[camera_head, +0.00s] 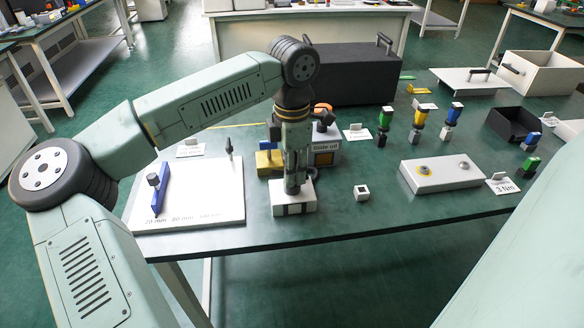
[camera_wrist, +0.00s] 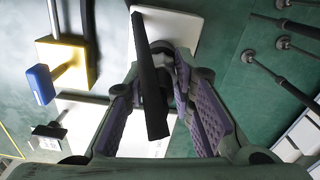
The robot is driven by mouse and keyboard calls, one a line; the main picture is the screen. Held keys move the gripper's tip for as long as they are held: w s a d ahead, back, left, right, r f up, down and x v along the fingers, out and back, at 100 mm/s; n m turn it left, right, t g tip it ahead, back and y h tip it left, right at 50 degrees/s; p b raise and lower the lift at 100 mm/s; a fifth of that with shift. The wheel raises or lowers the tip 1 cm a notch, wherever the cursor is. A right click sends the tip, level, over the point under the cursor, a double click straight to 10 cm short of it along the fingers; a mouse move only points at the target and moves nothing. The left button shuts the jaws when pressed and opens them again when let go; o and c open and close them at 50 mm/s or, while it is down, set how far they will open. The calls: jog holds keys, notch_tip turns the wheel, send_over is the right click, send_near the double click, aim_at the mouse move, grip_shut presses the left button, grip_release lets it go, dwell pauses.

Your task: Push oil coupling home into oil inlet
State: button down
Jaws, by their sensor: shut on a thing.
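My gripper (camera_head: 294,187) points straight down over a white block (camera_head: 295,206) with dark windows, near the table's front edge. In the wrist view, my gripper (camera_wrist: 160,62) has its purple-padded fingers closed around a dark round part with a long black bar (camera_wrist: 149,80) across it, which I take for the oil coupling. The white block (camera_wrist: 188,28) shows behind it in the wrist view. The oil inlet is not clearly visible; the fingers and the bar cover that spot. I cannot tell how deep the coupling sits.
A white board (camera_head: 210,208) with a blue lever lies left. A yellow block (camera_head: 268,160) and a grey labelled box (camera_head: 326,150) stand close behind my gripper.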

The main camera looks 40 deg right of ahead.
jog(key=shift+f, duration=0.2)
jog(key=c, duration=1.3)
grip_release()
notch_tip(320, 180, up, 12)
jog(key=shift+r, duration=0.1)
